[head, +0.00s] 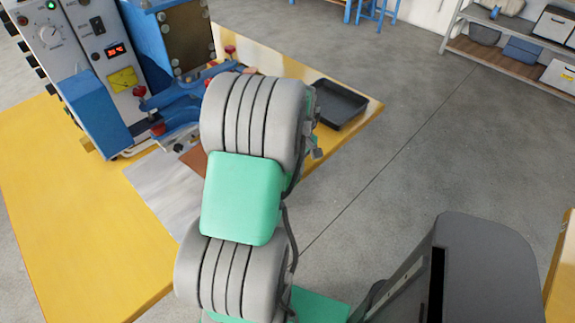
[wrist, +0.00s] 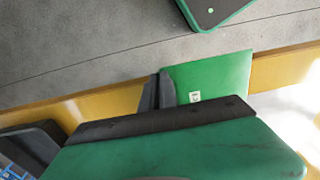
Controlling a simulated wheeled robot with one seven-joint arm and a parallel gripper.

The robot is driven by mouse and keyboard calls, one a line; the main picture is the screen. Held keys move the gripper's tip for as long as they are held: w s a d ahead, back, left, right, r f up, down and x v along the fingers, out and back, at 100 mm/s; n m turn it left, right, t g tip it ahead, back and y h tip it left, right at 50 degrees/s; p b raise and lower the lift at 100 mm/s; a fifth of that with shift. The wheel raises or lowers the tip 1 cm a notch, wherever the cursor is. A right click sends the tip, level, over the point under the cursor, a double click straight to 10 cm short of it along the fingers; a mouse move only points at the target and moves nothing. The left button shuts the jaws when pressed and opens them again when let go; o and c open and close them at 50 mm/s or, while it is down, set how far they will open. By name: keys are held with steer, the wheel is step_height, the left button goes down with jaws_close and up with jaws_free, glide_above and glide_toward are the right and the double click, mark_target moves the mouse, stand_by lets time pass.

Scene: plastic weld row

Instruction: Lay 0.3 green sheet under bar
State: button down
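A green sheet (wrist: 215,78) with a small white label shows in the wrist view, in front of my gripper (wrist: 157,92). The dark fingers are close together at the sheet's left edge, one in front of it, and look shut on it. The label's print is too small to read. In the head view my arm hides the gripper and the sheet. The blue and grey welding machine (head: 100,70) stands on the yellow table at upper left. Its blue bar assembly (head: 185,103) with red knobs is partly hidden behind my arm.
A pale metallic plate (head: 160,188) lies on the yellow table (head: 60,220) in front of the machine. A black tray (head: 342,104) sits at the table's right corner. Grey floor is open to the right, with a shelf (head: 515,50) at the far upper right.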

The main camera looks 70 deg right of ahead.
steer(key=s+a+p, duration=0.1)
steer(key=s+a, duration=0.3)
steer(key=s, duration=0.6)
steer(key=shift+a, duration=0.2)
